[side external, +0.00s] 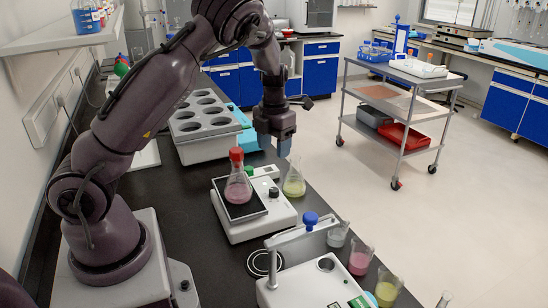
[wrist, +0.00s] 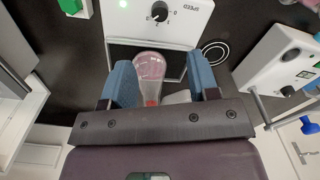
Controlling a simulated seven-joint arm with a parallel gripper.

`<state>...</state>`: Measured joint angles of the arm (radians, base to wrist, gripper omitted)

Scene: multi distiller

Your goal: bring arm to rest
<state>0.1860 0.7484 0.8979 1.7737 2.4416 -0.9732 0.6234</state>
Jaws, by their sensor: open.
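My gripper (side external: 284,149) hangs fingers-down over the black bench, behind and to the right of the flask in the side view. Its two blue fingers are apart in the wrist view (wrist: 158,66), with nothing held between them. An Erlenmeyer flask (side external: 238,190) with pink liquid and a red cap stands upright on a white stirrer (side external: 255,221). In the wrist view the flask (wrist: 149,66) shows in the gap between the fingers, but the side view shows the gripper apart from it. The stirrer's speed knob (wrist: 158,13) faces the wrist camera.
A flask with yellow liquid (side external: 294,182) stands near the gripper, at the bench edge. A grey block with round wells (side external: 203,147) is behind. A white device (side external: 318,285) and several beakers (side external: 361,258) are in front. The space above the bench around the gripper looks clear.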

